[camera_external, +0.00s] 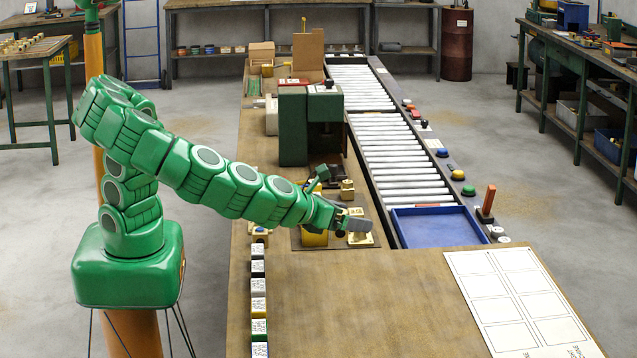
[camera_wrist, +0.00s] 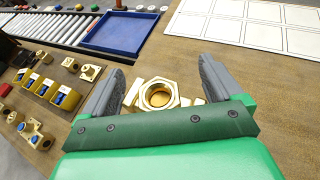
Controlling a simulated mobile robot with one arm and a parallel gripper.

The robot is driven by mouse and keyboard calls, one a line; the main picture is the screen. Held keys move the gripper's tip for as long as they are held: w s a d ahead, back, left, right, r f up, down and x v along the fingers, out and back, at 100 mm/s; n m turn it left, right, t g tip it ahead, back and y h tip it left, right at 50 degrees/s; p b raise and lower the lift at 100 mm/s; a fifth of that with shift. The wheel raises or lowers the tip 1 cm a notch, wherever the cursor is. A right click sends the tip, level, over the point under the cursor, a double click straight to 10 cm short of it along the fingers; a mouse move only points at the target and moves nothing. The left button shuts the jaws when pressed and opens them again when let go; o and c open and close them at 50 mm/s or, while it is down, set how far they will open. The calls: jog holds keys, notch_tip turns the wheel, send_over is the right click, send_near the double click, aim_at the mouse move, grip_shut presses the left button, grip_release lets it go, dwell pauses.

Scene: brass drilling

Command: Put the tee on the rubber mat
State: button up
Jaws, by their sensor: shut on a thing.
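My gripper (camera_wrist: 160,85) is shut on a brass fitting, the tee (camera_wrist: 158,93), held between the two grey fingers. A round hex-edged opening of it faces the wrist camera, with brass parts to either side. In the external view my gripper (camera_external: 350,222) is beside the bench's brass parts; I cannot clearly separate the held tee from them there. A dark brown mat (camera_wrist: 72,84), which looks like the rubber mat, lies left of my gripper in the wrist view. Several brass fittings and yellow blocks with blue tops stand on or around it. Bare wood shows beneath the tee.
A blue tray (camera_external: 435,228) sits at the near end of the roller conveyor (camera_external: 390,150). A green machine (camera_external: 308,120) stands behind the mat. A white sheet with boxes (camera_external: 520,300) lies at right. Labelled blocks (camera_external: 259,300) line the left edge. The near bench is clear.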

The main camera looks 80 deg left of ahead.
jog(key=s+d, duration=0.5)
jog(key=s, duration=0.7)
send_over(344, 317)
jog(key=s, duration=0.1)
jog(key=shift+n+y, duration=0.3)
jog(key=f, duration=0.9)
jog(key=shift+a+f, duration=0.1)
jog(key=shift+a, duration=0.3)
jog(key=shift+w+d+f, duration=0.35)
jog(key=shift+w+f, duration=0.15)
jog(key=shift+f, duration=1.75)
jog(key=o, duration=1.2)
jog(key=shift+f, duration=0.1)
